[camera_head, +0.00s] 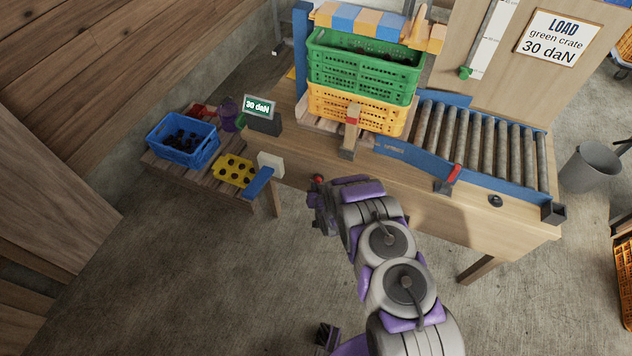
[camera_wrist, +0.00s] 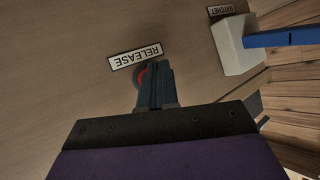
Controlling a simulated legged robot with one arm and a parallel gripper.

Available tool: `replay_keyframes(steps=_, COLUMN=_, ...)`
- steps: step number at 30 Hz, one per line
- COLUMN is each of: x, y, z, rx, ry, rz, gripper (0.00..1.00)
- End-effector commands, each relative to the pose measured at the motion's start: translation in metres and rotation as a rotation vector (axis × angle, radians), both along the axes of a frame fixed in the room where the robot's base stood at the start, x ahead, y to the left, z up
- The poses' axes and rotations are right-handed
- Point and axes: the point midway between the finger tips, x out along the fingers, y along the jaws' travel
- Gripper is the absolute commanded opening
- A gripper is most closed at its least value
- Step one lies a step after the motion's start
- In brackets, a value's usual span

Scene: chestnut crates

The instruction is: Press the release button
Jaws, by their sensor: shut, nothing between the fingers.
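The release button shows in the wrist view as a red edge (camera_wrist: 141,79) just below the RELEASE label (camera_wrist: 135,57) on the wooden panel. My gripper (camera_wrist: 153,68) is shut and empty, with its fingertips in front of the button and hiding most of it. I cannot tell whether they touch it. In the head view a small red spot, likely the button (camera_head: 318,179), shows at the bench front, beside my gripper (camera_head: 320,196).
A blue ratchet lever (camera_head: 259,182) juts out left of my gripper. A green crate (camera_head: 362,84) sits on an orange crate (camera_head: 357,110) on the bench. A roller conveyor (camera_head: 470,140) lies to the right.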

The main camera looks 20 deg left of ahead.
Motion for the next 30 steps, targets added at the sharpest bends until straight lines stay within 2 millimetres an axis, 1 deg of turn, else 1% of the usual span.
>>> replay_keyframes(steps=22, x=0.0082, y=-0.0009, z=0.0, rx=0.001, ry=0.0, rz=-0.002, gripper=0.0)
replay_keyframes(steps=30, x=0.005, y=-0.0004, z=0.0006, rx=0.001, ry=0.0, rz=0.0, gripper=0.0)
